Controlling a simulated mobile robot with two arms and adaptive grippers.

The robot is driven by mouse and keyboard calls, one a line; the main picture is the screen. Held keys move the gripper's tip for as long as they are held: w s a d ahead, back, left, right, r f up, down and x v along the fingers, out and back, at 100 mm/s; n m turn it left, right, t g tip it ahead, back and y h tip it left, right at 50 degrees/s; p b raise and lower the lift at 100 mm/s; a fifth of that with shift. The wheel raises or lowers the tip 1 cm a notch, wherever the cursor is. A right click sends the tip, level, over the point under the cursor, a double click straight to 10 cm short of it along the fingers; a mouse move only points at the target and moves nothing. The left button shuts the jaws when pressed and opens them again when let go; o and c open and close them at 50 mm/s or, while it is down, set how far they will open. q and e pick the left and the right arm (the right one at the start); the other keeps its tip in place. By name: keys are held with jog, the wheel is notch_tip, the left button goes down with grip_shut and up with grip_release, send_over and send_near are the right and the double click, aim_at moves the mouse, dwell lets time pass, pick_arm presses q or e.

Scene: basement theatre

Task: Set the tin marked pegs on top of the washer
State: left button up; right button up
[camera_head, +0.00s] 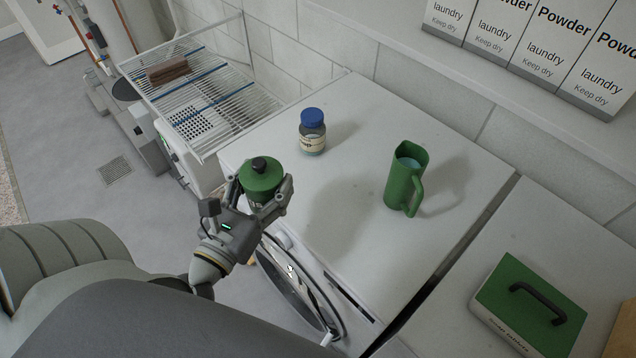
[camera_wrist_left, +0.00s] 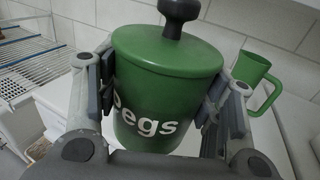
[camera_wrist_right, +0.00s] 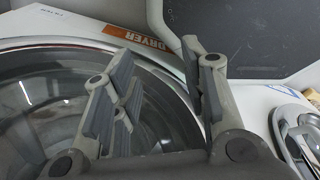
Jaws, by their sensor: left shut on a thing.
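The green tin marked "pegs" (camera_head: 262,178), with a black knob on its lid, is held upright in my left gripper (camera_head: 262,196). In the left wrist view the tin (camera_wrist_left: 165,90) sits between both fingers, and its lettering partly shows. In the head view it overlaps the front left edge of a white front-loading machine (camera_head: 330,240); its exact height over that top is unclear. No washer label is readable. My right gripper (camera_wrist_right: 155,65) shows only in its wrist view, open and empty near a round glass door (camera_wrist_right: 60,95) and a "DRYER" label (camera_wrist_right: 150,38).
A blue-lidded jar (camera_head: 312,132) and a green jug (camera_head: 405,178) stand on the machine's top; its front middle is clear. A green-lidded box (camera_head: 530,300) is on the right-hand top. A wire rack (camera_head: 200,85) is left. Powder boxes (camera_head: 540,45) line the back ledge.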

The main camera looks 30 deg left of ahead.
pick_arm(q)
jog(key=w+d+f, duration=0.1)
jog(key=w+f, duration=0.2)
jog(key=w+d+f, duration=0.1)
jog(key=w+f, duration=0.1)
jog(key=w, duration=0.2)
jog(key=w+d+f, duration=0.2)
jog(key=w+f, duration=0.1)
jog(key=shift+w+f+b, duration=0.3)
jog(key=shift+w+b, duration=0.05)
notch_tip(320, 180, down, 2)
jog(key=shift+w+f+b, duration=0.15)
jog(key=shift+f+b, duration=0.1)
jog(key=shift+b, duration=0.4)
jog(key=shift+f, duration=0.5)
pick_arm(e)
jog(key=shift+d+f, duration=0.45)
jog(key=shift+f, duration=0.3)
pick_arm(q)
jog(key=shift+r, duration=0.1)
pick_arm(e)
jog(key=shift+a, duration=0.1)
